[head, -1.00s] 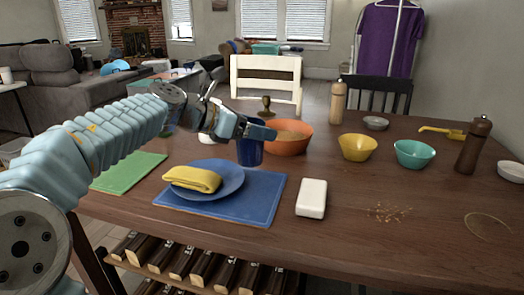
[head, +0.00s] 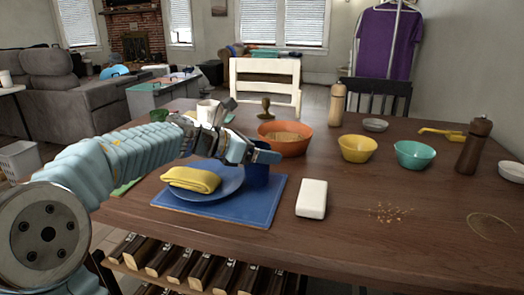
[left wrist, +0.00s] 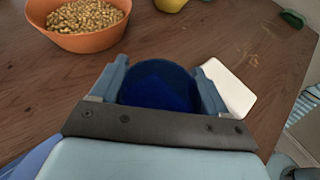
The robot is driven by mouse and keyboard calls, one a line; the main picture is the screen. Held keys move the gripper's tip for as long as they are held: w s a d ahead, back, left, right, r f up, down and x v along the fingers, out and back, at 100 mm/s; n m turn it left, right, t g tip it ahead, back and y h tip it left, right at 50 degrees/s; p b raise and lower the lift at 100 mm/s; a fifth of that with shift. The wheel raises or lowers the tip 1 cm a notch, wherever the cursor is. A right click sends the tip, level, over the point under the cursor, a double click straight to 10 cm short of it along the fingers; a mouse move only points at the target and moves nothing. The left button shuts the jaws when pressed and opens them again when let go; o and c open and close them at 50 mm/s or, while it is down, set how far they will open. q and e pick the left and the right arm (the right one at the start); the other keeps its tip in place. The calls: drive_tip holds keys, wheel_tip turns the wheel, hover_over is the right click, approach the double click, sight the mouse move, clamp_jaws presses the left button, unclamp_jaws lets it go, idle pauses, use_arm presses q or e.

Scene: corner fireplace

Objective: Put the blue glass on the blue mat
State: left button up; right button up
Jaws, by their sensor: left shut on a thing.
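The blue glass (head: 257,177) is upright in my left gripper (head: 263,156), over the back right part of the blue mat (head: 262,207). I cannot tell whether its base touches the mat. In the left wrist view the glass (left wrist: 158,86) sits between the two fingers of the left gripper (left wrist: 160,78), which are shut on its sides. A blue plate (head: 228,191) with a folded yellow cloth (head: 191,179) takes up the left and middle of the mat, close to the glass. My right gripper is not in view.
A white block (head: 311,199) lies just right of the mat. An orange bowl (head: 285,147) of grains stands behind the glass. Yellow (head: 358,149) and teal (head: 414,155) bowls stand to the right. The mat's front right corner is bare.

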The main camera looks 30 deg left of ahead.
use_arm(q)
drive_tip(key=shift+f, duration=0.35)
drive_tip(key=o, duration=1.3)
drive_tip(key=shift+r, duration=0.2)
drive_tip(key=v, duration=1.2)
drive_tip(key=shift+r, duration=0.4)
